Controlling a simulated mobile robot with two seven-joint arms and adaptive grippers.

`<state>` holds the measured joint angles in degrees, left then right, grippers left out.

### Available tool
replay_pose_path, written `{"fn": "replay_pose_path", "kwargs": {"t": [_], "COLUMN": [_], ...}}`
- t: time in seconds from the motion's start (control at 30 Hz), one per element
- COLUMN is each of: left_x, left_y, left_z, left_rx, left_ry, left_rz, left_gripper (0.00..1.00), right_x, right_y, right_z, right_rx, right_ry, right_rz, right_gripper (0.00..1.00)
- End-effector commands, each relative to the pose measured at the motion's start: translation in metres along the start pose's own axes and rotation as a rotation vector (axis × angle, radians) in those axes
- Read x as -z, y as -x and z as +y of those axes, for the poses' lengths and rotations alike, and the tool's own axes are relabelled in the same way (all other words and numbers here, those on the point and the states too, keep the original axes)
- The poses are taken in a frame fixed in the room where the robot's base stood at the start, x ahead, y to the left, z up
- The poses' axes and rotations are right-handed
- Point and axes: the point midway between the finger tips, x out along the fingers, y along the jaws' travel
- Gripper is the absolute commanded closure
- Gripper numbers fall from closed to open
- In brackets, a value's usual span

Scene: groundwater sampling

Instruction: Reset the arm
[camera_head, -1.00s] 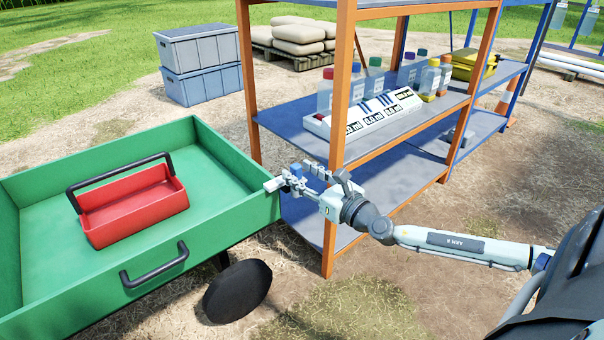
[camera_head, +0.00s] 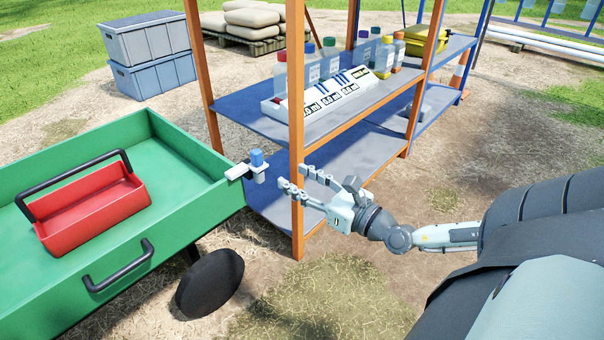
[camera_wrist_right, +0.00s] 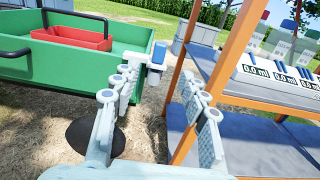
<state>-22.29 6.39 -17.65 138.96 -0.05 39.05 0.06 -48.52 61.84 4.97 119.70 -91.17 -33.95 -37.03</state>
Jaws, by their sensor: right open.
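My right gripper (camera_head: 303,182) is open and empty in the head view, in front of the shelf's near orange post. In the right wrist view its two fingers (camera_wrist_right: 162,105) stand apart with nothing between them. A small white fitting with a blue top (camera_head: 257,161) sits at the right edge of the green cart (camera_head: 170,234), just left of the fingertips and apart from them. It also shows in the right wrist view (camera_wrist_right: 157,56), beyond the fingers. My left gripper is not in either view.
A red toolbox (camera_head: 95,208) lies in the cart. The shelf (camera_head: 297,120) holds several bottles and a white display unit (camera_head: 320,95). Grey bins (camera_head: 150,55) and sacks (camera_head: 255,18) stand behind. The ground right of the shelf (camera_head: 480,150) is clear.

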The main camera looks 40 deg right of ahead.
Motion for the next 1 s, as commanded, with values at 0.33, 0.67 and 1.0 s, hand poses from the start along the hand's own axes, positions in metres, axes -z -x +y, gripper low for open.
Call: {"fn": "replay_pose_path", "kwargs": {"t": [0.33,0.67,1.0], "left_x": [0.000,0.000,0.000], "left_y": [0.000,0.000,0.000], "left_z": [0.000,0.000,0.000], "left_rx": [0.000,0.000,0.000], "left_ry": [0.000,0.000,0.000], "left_rz": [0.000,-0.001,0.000], "left_gripper": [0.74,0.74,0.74], "right_x": [-0.001,-0.001,0.051], "right_y": [0.007,0.006,0.016], "right_z": [0.000,0.000,0.068], "right_rx": [0.000,0.000,0.008], "right_ry": [0.001,0.001,-0.664], "right_rz": [-0.001,-0.001,0.197], "right_gripper": [0.56,0.56,0.56]}}
